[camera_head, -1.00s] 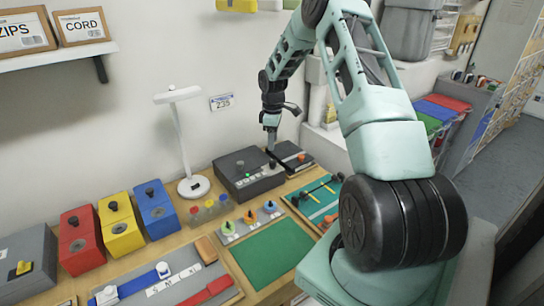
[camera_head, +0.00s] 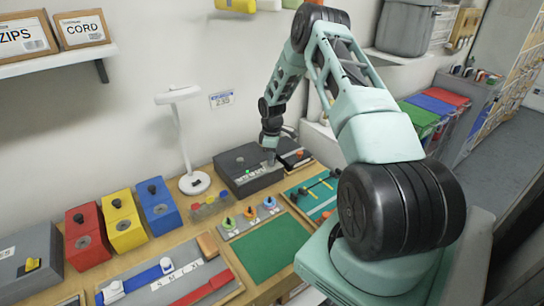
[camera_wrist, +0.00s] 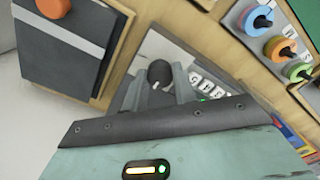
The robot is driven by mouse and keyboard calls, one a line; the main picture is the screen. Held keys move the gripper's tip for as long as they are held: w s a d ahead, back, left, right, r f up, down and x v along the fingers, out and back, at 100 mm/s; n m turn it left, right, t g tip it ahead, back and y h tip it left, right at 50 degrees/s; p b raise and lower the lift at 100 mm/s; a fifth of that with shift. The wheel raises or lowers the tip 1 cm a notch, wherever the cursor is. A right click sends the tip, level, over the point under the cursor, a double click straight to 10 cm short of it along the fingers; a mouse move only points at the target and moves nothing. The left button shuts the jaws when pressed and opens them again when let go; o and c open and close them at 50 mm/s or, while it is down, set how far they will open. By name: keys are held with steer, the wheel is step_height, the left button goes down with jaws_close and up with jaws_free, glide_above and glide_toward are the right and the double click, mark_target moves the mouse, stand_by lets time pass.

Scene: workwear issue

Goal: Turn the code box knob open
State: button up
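The code box (camera_head: 236,178) is a dark grey box at the back of the bench, right of the white lamp, with a small green light and a row of light letter tiles on it. My gripper (camera_head: 271,160) is low over its right part and hides the knob in the head view. In the wrist view the dark round knob (camera_wrist: 160,72), with a small white mark, shows between the two grey fingers of my gripper (camera_wrist: 160,82). The fingers are apart, one on each side; I cannot tell whether they touch the knob.
A dark box with an orange knob (camera_wrist: 53,7) stands close beside the code box. Colored knobs on a grey plate (camera_head: 250,216), a green mat (camera_head: 265,250) and a tool tray (camera_head: 315,192) lie in front. The lamp (camera_head: 194,183) stands left.

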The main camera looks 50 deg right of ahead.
steer(key=c, duration=0.3)
steer(key=m+b, duration=0.3)
steer(key=shift+f+m, duration=0.15)
steer(key=shift+m, duration=0.15)
steer(key=m+b, duration=0.3)
steer(key=m, duration=0.1)
steer(key=shift+m, duration=0.3)
steer(key=m+b, duration=0.2)
steer(key=m, duration=0.4)
steer(key=m+b, duration=0.1)
steer(key=m, duration=0.1)
steer(key=shift+r+m, duration=0.2)
steer(key=shift+m, duration=0.1)
